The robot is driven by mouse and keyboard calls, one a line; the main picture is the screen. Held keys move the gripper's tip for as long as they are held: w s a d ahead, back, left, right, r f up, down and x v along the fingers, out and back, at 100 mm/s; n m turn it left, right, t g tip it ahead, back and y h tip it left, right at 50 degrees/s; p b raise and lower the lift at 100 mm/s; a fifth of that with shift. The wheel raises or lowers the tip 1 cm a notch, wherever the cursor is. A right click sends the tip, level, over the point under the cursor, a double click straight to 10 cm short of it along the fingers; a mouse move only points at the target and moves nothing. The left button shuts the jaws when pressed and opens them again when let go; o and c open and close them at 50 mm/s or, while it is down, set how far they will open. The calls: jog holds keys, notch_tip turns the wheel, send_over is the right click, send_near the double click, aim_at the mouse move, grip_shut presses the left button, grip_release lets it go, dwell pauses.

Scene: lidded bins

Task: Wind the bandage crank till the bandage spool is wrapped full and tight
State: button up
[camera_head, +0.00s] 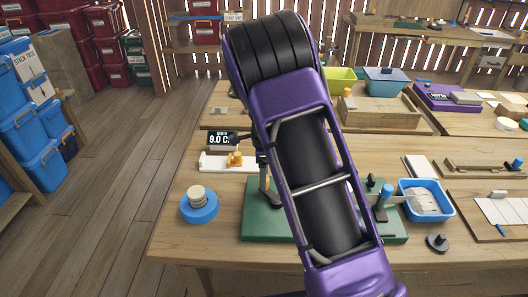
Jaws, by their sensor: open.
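A green base board (262,222) lies on the near table, its middle hidden behind my purple and black arm. At its right end stands an upright blue-topped handle (384,192), which looks like the bandage crank's grip. A small black knob (370,181) is beside it.
A blue tray (447,206) with white contents stands right of the board, a black knobbed disc (437,243) before it. A blue round base (199,212) with a pale stack is at left, below a small display (219,140). Wooden floor (120,190) is clear at left.

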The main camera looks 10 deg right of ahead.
notch_tip(320, 180, up, 16)
jog(key=shift+p, duration=0.4)
dwell(0.3)
